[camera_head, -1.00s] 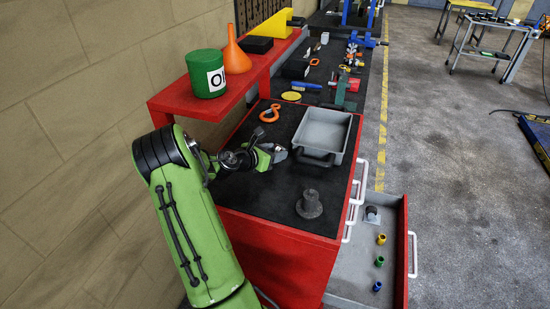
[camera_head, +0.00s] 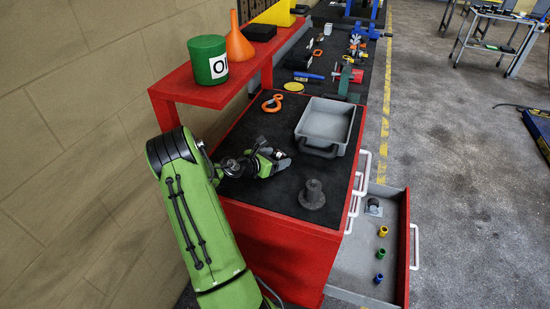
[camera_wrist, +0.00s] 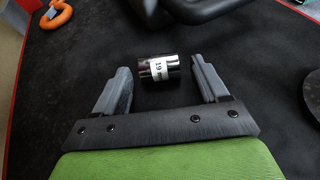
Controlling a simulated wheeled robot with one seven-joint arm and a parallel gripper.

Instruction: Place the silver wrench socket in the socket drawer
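The silver wrench socket (camera_wrist: 159,67), a shiny cylinder with a white "19" label, lies on its side on the black mat of the red cabinet top (camera_head: 275,195). In the wrist view my gripper (camera_wrist: 162,76) is open, with one grey finger on each side of the socket and gaps between. In the head view my gripper (camera_head: 280,160) is low over the mat, left of the grey tray. The socket drawer (camera_head: 352,250) stands open at the cabinet's right side. It holds yellow, green and blue sockets in a row and a grey item at its far end.
A grey tray (camera_head: 326,122) with a black handle stands beyond my gripper. A dark flanged part (camera_head: 312,195) stands nearer the front edge. An orange hook (camera_head: 272,104) lies at the back. A red shelf (camera_head: 190,92) with a green oil can (camera_head: 208,60) and orange funnel (camera_head: 238,40) overhangs the left.

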